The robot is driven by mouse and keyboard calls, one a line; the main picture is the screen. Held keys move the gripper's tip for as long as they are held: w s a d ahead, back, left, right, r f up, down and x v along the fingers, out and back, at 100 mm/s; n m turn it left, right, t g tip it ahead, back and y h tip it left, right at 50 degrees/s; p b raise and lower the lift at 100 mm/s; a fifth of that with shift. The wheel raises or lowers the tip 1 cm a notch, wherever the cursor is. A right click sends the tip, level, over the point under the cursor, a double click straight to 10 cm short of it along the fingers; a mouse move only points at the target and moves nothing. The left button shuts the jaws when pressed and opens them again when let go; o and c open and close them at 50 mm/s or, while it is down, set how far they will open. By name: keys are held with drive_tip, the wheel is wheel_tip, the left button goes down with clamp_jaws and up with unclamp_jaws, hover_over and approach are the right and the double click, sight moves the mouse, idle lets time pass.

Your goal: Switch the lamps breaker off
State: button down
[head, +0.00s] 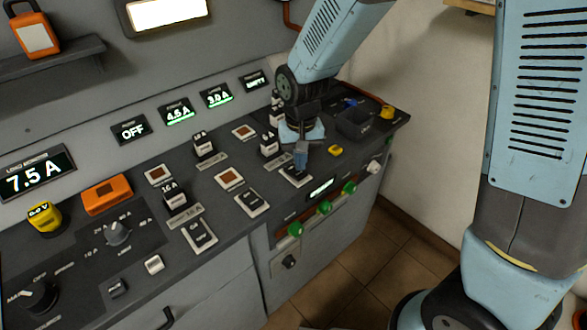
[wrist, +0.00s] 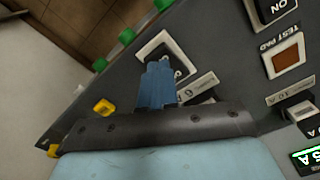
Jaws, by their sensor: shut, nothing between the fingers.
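My gripper (head: 301,158) is shut and empty, pointing down at the right-hand rocker breaker (head: 296,176) on the sloping panel. In the wrist view its blue fingertips (wrist: 158,72) overlap this black rocker in its white frame (wrist: 151,48) and hide much of it. I cannot tell whether they touch it. Its label plate (wrist: 198,86) is too small to read, so I cannot confirm it is the lamps breaker. A display (head: 217,95) at the back reads 3.0 A, with a small heading I cannot read surely. The load monitor (head: 37,176) reads 7.5 A.
Two similar rockers (head: 251,203) and (head: 200,235) lie to the left; the nearer neighbour shows ON in the wrist view (wrist: 273,8). A yellow button (head: 335,150), a dark bin (head: 357,122) and green knobs (head: 324,207) are close by. Tall black modules (head: 204,147) stand behind.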

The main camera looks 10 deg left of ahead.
drive_tip(key=shift+f, duration=0.9)
idle(0.8)
drive_tip(key=shift+r, duration=3.55)
drive_tip(key=shift+d, duration=0.1)
drive_tip(key=w+d+r+m+t, duration=0.1)
drive_tip(key=d+r, duration=0.7)
drive_tip(key=d, duration=0.1)
drive_tip(key=s+d+r+m+t, duration=0.1)
drive_tip(key=s+d+r, duration=0.4)
drive_tip(key=d, duration=0.5)
drive_tip(key=s+d+r+m+t, duration=0.2)
drive_tip(key=s+d+r, duration=0.4)
drive_tip(key=d, duration=0.4)
drive_tip(key=shift+s+d+r+t, duration=0.25)
drive_tip(key=shift+s+d+t, duration=0.2)
drive_tip(key=shift+t, duration=0.35)
